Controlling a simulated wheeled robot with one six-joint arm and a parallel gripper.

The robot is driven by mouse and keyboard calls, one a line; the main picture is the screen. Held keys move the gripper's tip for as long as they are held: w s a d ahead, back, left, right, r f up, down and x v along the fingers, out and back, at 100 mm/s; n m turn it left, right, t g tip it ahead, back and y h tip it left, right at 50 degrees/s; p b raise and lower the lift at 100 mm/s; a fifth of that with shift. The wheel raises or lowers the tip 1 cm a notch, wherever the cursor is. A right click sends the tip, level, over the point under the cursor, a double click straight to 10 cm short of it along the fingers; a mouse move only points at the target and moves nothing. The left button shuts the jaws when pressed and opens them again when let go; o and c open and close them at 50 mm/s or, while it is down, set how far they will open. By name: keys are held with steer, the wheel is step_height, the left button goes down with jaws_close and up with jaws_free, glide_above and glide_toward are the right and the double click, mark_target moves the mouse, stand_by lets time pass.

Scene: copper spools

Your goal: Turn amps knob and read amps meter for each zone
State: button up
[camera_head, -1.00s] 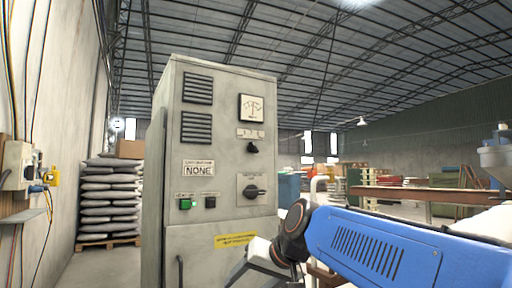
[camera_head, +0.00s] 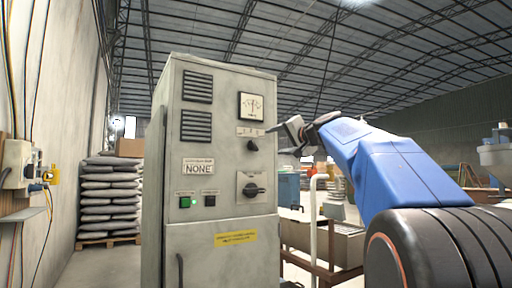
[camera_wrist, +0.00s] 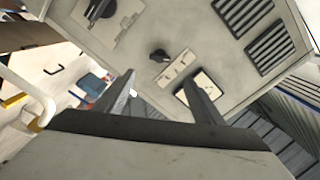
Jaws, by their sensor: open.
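The grey control cabinet (camera_head: 223,215) stands upright in the head view. High on its front is a white dial meter (camera_head: 251,106); its needle is too small to read. Below it is a small black knob (camera_head: 253,145) under a labelled strip, also in the wrist view (camera_wrist: 159,56). A larger black rotary switch (camera_head: 254,190) sits lower. My gripper (camera_head: 283,139) is open and empty at the cabinet's right, near the small knob's height. In the wrist view my gripper (camera_wrist: 159,77) points at the panel, the small knob beyond and between its fingertips. The right finger partly hides the meter (camera_wrist: 205,87).
A green-lit button (camera_head: 185,202) and a dark button are on the cabinet's lower left, under a label reading "NONE" (camera_head: 199,168). Stacked sacks (camera_head: 110,200) on a pallet stand at left. A white pipe (camera_head: 314,215) and rusty frame stand right of the cabinet.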

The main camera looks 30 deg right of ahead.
mark_target(255, 145)
steer(key=w, duration=1.5)
steer(key=shift+w+a, duration=0.35)
steer(key=shift+w, duration=0.05)
steer(key=shift+c, duration=0.5)
steer(key=c, duration=0.9)
